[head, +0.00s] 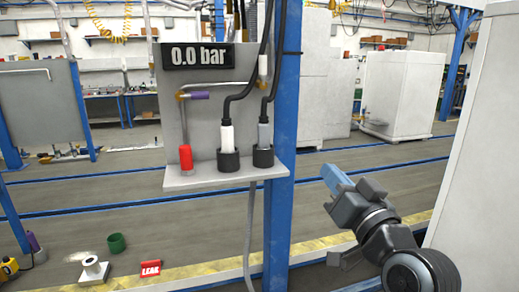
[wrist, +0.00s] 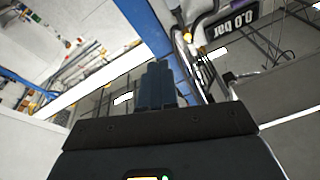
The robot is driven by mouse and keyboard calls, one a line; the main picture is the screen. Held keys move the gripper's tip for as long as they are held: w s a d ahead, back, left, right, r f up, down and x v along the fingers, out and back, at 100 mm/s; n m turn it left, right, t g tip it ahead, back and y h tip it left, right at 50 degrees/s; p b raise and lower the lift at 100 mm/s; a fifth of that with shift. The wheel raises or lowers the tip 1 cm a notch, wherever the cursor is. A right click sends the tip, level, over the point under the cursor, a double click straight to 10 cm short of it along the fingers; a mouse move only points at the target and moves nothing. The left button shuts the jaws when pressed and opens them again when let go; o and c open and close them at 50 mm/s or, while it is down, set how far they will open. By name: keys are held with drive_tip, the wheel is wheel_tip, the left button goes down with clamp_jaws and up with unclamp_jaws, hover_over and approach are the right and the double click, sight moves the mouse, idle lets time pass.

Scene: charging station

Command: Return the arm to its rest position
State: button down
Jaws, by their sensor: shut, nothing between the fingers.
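My gripper (head: 337,183) is at the right in the head view, raised in front of the floor and to the right of the blue post. It points up and to the left. In the wrist view its fingers (wrist: 157,85) are together, with nothing between them. My arm runs down to the lower right corner. The charging station's grey panel (head: 206,112) is left of the gripper and apart from it. On its shelf (head: 200,180) stand a white plug (head: 227,137) and a grey plug (head: 264,134), each in a black socket.
A blue post (head: 282,130) stands between the panel and my gripper. A pale wall (head: 485,150) is close at the right. A red cylinder (head: 186,158) is on the shelf. On the floor lie a green ring (head: 117,243), a white flange (head: 94,269) and a red LEAK sign (head: 150,269).

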drive_tip(key=s+d+f+m+g+h, duration=0.1)
drive_tip(key=s+d+f+h, duration=0.1)
drive_tip(key=s+f, duration=0.85)
drive_tip(key=s+d+f+m+g+h, duration=0.1)
drive_tip(key=s+d+f+h, duration=0.2)
drive_tip(key=s+f, duration=0.75)
drive_tip(key=s+d+r+n+g, duration=0.1)
drive_tip(key=s, duration=1.2)
drive_tip(key=s+d+r+n+g+h, duration=0.1)
drive_tip(key=s+d, duration=0.1)
drive_tip(key=s, duration=1.2)
drive_tip(key=shift+g, duration=0.4)
